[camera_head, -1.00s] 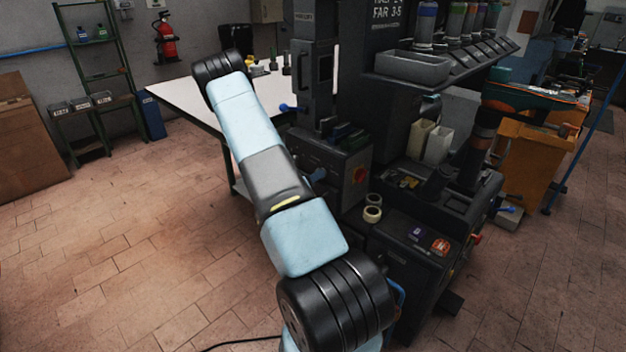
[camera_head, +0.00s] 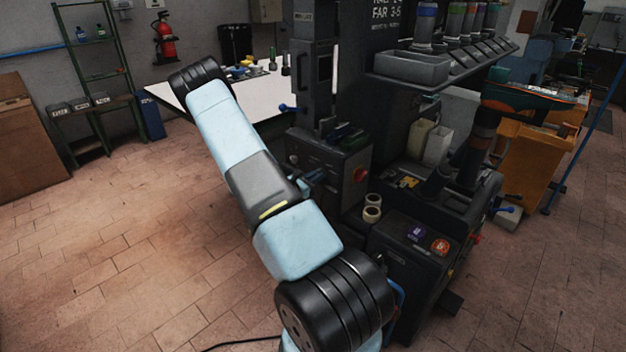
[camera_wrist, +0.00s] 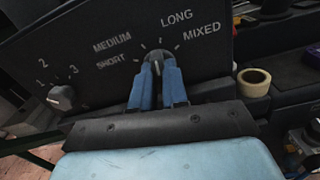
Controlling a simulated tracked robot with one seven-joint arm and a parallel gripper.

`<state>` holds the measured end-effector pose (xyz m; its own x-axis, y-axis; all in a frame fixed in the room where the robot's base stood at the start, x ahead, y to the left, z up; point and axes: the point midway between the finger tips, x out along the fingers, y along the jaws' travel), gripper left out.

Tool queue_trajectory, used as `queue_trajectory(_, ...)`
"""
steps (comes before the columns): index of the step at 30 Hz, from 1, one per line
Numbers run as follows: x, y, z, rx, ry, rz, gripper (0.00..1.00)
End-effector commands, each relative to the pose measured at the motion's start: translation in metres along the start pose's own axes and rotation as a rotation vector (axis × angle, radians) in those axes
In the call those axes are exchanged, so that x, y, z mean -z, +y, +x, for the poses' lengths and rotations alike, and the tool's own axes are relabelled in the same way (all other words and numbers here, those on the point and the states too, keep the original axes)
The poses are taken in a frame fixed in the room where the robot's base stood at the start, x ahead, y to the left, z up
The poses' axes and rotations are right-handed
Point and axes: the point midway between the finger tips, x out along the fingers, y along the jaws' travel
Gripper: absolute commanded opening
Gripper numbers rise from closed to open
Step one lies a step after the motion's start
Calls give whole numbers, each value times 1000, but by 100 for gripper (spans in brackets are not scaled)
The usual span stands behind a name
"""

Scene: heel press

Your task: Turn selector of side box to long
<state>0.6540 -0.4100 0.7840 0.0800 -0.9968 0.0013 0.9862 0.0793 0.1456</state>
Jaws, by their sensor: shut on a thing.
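The side box (camera_head: 327,162) stands on the front of the dark machine in the head view. Its dark panel (camera_wrist: 100,62) fills the upper part of the wrist view, tilted, with the words SHORT, MEDIUM, LONG and MIXED around the selector (camera_wrist: 156,57). The selector is a dark knob, partly covered by my fingers. Its exact pointing is hard to read; it looks roughly upward, between MEDIUM and LONG. My gripper (camera_wrist: 157,84) has blue fingers, one on each side of the knob, shut on it. In the head view my arm hides most of the gripper.
A second knob (camera_wrist: 61,97) with numbers 1, 2, 3 sits left on the same panel. A red button (camera_head: 361,174) is on the box's right side.

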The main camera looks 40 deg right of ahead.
Motion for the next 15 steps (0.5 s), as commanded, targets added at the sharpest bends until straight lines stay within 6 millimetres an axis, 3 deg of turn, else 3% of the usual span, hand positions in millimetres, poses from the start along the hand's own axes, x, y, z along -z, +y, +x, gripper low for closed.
queue_trajectory(15,2,-3,0,5,4,192,0)
